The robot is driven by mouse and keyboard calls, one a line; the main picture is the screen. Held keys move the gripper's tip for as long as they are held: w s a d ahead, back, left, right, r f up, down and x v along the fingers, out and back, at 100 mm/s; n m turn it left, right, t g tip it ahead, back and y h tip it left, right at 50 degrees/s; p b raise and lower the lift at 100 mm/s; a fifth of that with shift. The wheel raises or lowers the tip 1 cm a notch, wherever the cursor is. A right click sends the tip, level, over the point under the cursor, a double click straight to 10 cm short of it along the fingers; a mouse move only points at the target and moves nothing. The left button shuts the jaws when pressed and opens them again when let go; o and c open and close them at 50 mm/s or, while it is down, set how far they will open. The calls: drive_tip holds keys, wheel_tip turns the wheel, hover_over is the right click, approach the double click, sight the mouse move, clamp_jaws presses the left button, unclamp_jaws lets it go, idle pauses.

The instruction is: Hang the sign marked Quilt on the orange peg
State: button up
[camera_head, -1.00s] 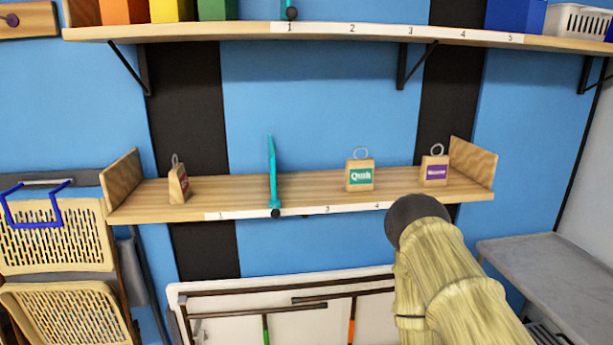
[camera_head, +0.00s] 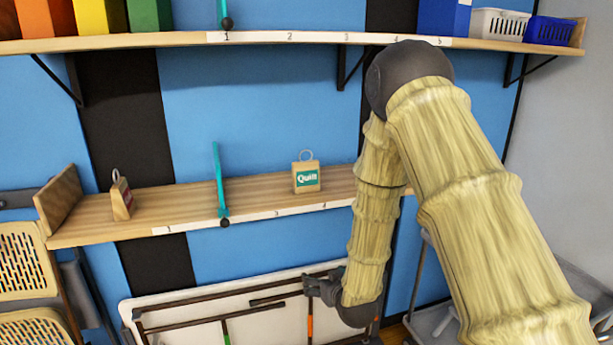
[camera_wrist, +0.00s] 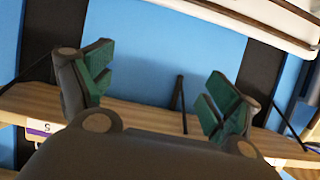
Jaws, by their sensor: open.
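The Quilt sign (camera_head: 306,179), a small wooden block with a green label and a metal ring on top, stands upright on the middle shelf in the head view. My gripper (camera_head: 312,285) is below that shelf, in front of the white board, apart from the sign. In the wrist view my gripper (camera_wrist: 160,68) has its green-padded fingers spread with nothing between them. An orange strip (camera_head: 310,322) shows on the white board below the gripper; I cannot tell whether it is the orange peg. The Quilt sign is not recognisable in the wrist view.
The wooden middle shelf (camera_head: 262,192) has a teal upright divider (camera_head: 219,180) left of the Quilt sign and another sign (camera_head: 121,197) farther left. My arm hides the shelf's right part. An upper shelf (camera_head: 190,40) holds coloured boxes and baskets. A white board (camera_head: 180,310) lies below.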

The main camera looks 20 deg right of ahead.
sight(308, 179)
drive_tip(key=w+d+r+t+p, duration=0.15)
drive_tip(key=w+r, duration=0.35)
drive_tip(key=r, duration=0.6)
drive_tip(key=w+r+t, duration=0.3)
drive_tip(key=w+r, duration=0.1)
drive_tip(key=r, duration=0.7)
drive_tip(key=w, duration=0.9)
drive_tip(key=w+b, duration=0.1)
drive_tip(key=w, duration=0.3)
drive_tip(key=shift+w+a+f, duration=0.15)
drive_tip(key=shift+w+a, duration=0.1)
drive_tip(key=shift+w, duration=0.2)
drive_tip(key=c, duration=0.7)
drive_tip(key=shift+c, duration=0.2)
drive_tip(key=shift+r, duration=0.2)
